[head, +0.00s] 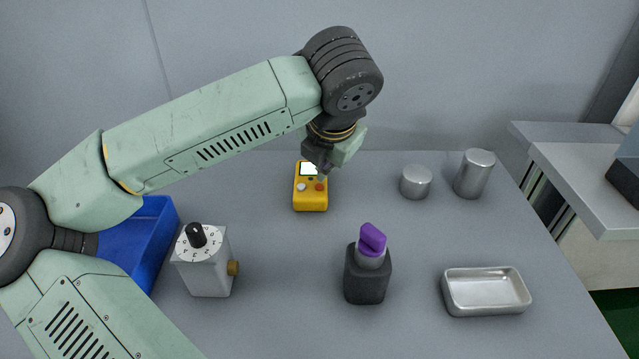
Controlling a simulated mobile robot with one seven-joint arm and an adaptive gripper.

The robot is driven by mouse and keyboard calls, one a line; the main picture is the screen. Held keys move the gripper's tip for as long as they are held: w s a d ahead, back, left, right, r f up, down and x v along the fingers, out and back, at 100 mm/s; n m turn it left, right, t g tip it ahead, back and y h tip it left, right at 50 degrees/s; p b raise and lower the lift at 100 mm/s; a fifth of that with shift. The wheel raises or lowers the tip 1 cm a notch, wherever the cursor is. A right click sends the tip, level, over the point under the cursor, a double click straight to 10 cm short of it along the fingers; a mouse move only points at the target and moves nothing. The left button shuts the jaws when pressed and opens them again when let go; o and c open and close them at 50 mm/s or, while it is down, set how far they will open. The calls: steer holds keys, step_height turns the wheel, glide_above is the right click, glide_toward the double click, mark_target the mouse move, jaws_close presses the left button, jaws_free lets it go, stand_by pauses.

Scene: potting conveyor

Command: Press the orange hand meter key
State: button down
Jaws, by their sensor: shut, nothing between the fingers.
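The hand meter (311,202) is a small yellow-orange box lying on the table near the back middle. Its pale screen (308,168) shows partly beside my gripper. Below the screen are small keys, among them a white key on the left and a red-orange key (320,187) on the right. My gripper (322,172) is shut and empty, pointing down at the upper right part of the meter, just above the red-orange key in the picture. Whether the tips touch the meter cannot be told. The gripper hides the meter's upper right corner.
A grey box with a black dial (205,270), a dark holder with a purple-topped piece (366,285), a metal tray (486,294) and two metal cylinders (474,174) stand on the table. A blue bin (150,235) is at left, partly behind my arm. The table's middle is clear.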

mark_target(324, 186)
steer(key=shift+f, duration=0.15)
steer(key=shift+f+b, duration=0.35)
steer(key=shift+b, duration=0.5)
stand_by(0.5)
steer(key=shift+r, duration=0.55)
step_height(324, 186, up, 6)
steer(key=p, duration=0.3)
